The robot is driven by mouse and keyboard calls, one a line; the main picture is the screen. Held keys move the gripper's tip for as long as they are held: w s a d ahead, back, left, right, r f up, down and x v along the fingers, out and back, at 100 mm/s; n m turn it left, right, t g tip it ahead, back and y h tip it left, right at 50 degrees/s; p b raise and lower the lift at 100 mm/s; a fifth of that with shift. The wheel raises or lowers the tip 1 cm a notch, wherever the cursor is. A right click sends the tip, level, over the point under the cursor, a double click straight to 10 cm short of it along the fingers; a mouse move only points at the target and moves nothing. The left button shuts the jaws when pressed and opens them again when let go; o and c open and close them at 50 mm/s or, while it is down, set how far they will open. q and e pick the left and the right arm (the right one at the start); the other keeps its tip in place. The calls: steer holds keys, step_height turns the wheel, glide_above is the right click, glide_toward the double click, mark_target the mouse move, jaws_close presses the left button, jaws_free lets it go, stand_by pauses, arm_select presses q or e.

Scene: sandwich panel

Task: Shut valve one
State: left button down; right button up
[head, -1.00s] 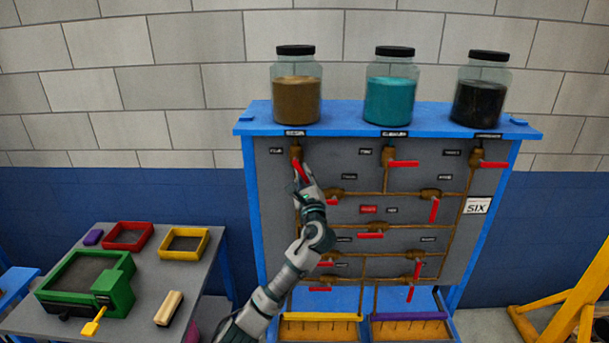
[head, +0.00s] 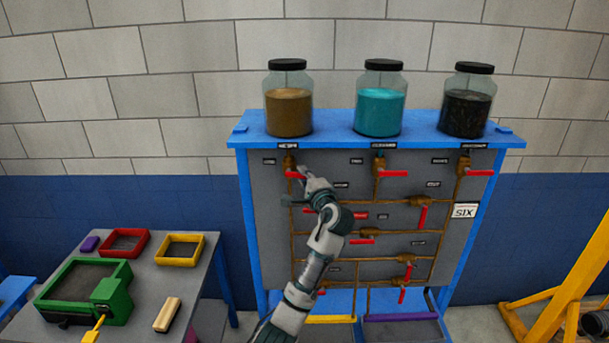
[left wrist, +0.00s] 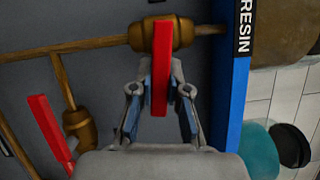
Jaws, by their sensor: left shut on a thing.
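The upper-left valve sits under the brown-filled jar marked RESIN. Its red handle (head: 292,175) lies about level, across its upright pipe, in the head view. In the left wrist view the red handle (left wrist: 161,60) stands crosswise over the brass valve body (left wrist: 181,33). My left gripper (head: 303,175) is shut on this handle, with a finger on each side of it in the wrist view (left wrist: 160,95). The gripper hides part of the handle in the head view. The small label beside the valve is too blurred to read. My right gripper is out of view.
The grey panel (head: 265,215) in a blue frame carries several other red-handled valves on brass pipes. A brown jar (head: 288,112), a teal jar (head: 379,110) and a black jar (head: 467,112) stand on top. A side table (head: 207,262) with trays is at left; a yellow stand (head: 565,290) is at right.

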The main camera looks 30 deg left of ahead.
arm_select(q)
steer(key=shift+n+p, duration=0.3)
steer(key=shift+n, duration=0.4)
steer(key=shift+f+g+h, duration=0.15)
steer(key=shift+g+h, duration=0.15)
steer(key=c, duration=1.5)
jaws_free()
steer(key=o, duration=0.4)
steer(key=shift+s+a, duration=0.1)
steer(key=shift+s, duration=0.15)
steer(key=shift+s+r, duration=0.3)
steer(key=shift+r, duration=0.1)
steer(key=shift+w, duration=0.15)
steer(key=v, duration=1.2)
steer(key=shift+f, duration=0.1)
